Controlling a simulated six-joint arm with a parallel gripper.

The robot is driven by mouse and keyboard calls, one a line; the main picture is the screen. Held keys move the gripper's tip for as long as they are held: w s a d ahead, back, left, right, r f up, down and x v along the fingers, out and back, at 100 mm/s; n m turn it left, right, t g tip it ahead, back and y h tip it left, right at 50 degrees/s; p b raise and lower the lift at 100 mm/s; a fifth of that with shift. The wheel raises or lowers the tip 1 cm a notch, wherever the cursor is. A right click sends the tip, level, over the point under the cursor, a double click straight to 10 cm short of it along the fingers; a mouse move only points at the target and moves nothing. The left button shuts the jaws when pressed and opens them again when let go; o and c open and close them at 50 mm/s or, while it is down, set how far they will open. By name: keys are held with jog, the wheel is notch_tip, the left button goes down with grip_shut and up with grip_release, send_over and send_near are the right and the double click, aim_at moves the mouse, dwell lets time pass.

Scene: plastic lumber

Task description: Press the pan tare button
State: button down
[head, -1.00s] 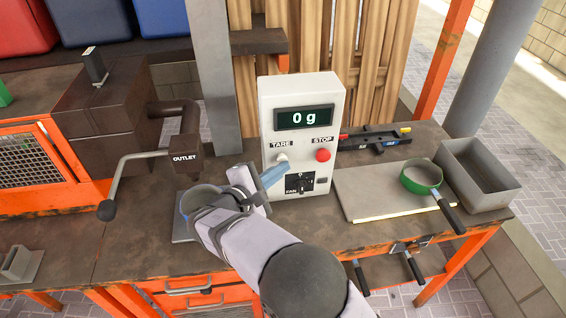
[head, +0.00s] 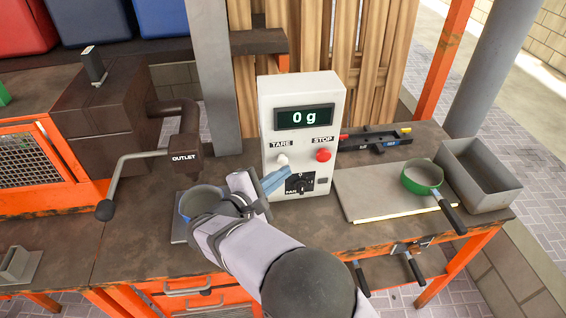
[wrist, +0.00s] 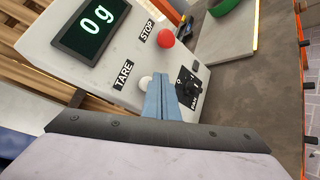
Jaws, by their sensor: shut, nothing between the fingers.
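The white control box (head: 270,95) stands on the bench with a display (head: 304,117) reading 0 g. The white TARE button (head: 282,160) is at its left, under the TARE label; it also shows in the wrist view (wrist: 146,83). My gripper (head: 284,175) is shut and empty, its blue fingers just below the TARE button in the head view. In the wrist view the fingertips (wrist: 162,80) are just right of the button; I cannot tell whether they touch the box.
The red STOP button (head: 323,155) is right of TARE. A pan (head: 186,205) under the outlet (head: 186,158) is partly hidden by my arm. A green-rimmed pan (head: 422,176) lies on a board (head: 370,190) at right, next to a grey bin (head: 478,178).

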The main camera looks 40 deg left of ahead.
jog(key=shift+s+d, duration=0.1)
jog(key=s+d+b, duration=0.1)
jog(key=s+d, duration=0.2)
jog(key=shift+s+d, duration=0.15)
jog(key=shift+d, duration=0.05)
dwell(0.5)
dwell(0.6)
jog(key=w+d+f+m+g+h, duration=0.2)
jog(key=d+m+g, duration=0.1)
jog(key=d, duration=0.6)
jog(key=w+d+f+m+g+h, duration=0.2)
jog(key=d+m+g+h, duration=0.1)
jog(key=d, duration=0.7)
jog(key=w+d+f+m+g+h, duration=0.2)
jog(key=d+m+g, duration=0.1)
jog(key=d, duration=0.6)
jog(key=s+d+f+m+g+y, duration=0.2)
jog(key=s+d+m+g+y, duration=0.1)
jog(key=s+d+m, duration=0.4)
jog(key=s+d+f+m+g+y, duration=0.3)
jog(key=s+d+m, duration=0.4)
jog(key=d, duration=0.3)
jog(key=shift+s+m+y, duration=0.35)
jog(key=shift+m+y, duration=0.05)
jog(key=shift+m, duration=0.4)
